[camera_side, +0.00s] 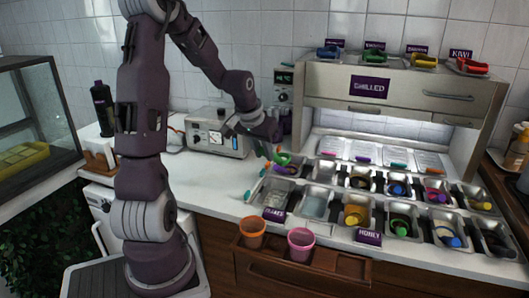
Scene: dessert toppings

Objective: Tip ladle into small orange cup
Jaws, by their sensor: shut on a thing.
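My gripper (273,149) is over the back left corner of the topping bins, shut on what looks like a ladle with a green part (284,158). The ladle is small here, and I cannot tell its tilt or whether it holds anything. The small orange cup (252,234) stands upright at the left end of the wooden front ledge, below and in front of my gripper and well apart from it. The inside bottom of the cup is hidden.
A pink cup (301,244) stands just right of the orange one. Metal bins (316,206) with several coloured ladles fill the counter to the right, under a chilled cabinet (398,95). A metal machine (215,138) stands behind.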

